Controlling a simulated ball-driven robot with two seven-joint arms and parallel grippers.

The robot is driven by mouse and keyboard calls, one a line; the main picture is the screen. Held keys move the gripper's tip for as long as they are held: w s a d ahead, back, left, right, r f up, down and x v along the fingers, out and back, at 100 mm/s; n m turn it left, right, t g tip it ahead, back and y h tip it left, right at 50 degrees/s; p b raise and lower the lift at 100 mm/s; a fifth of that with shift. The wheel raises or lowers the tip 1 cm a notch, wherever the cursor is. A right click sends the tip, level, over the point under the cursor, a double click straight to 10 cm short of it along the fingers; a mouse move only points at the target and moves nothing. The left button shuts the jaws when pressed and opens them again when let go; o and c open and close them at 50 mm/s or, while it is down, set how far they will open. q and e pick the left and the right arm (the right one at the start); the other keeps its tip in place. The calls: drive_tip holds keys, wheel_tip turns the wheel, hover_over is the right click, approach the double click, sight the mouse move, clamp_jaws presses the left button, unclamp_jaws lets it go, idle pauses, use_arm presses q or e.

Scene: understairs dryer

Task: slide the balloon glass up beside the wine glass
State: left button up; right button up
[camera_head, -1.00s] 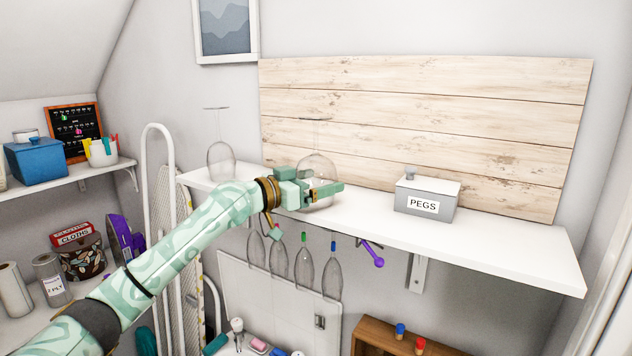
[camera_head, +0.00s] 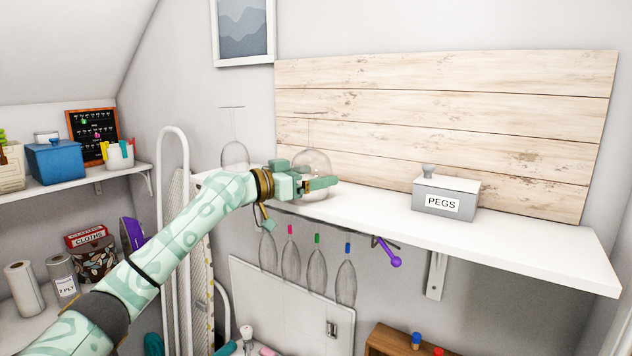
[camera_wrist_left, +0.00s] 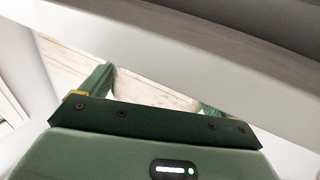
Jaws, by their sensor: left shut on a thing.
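The balloon glass (camera_head: 313,161) is clear and round-bowled. It stands upside down on the white shelf (camera_head: 480,237), its thin stem and foot at the top. The wine glass (camera_head: 235,153) is also clear and upside down, to its left near the shelf's left end. A gap remains between the two. My left gripper (camera_head: 311,178) is shut on the balloon glass low on its bowl, hiding part of it. My right gripper is out of view.
A grey PEGS box (camera_head: 446,191) stands on the shelf to the right. Wooden boards (camera_head: 440,120) back the shelf. The shelf between gripper and box is clear.

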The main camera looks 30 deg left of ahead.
use_arm(q)
drive_tip(key=shift+a+f+b, duration=0.1)
drive_tip(key=shift+a+b, duration=0.55)
drive_tip(key=shift+a, duration=0.5)
drive_tip(key=shift+w+a+b, duration=0.1)
drive_tip(key=shift+a+b, duration=0.25)
drive_tip(key=shift+a, duration=0.95)
drive_tip(key=shift+a, duration=0.2)
drive_tip(key=shift+a, duration=1.2)
drive_tip(key=shift+w+a, duration=0.15)
drive_tip(key=shift+a, duration=1)
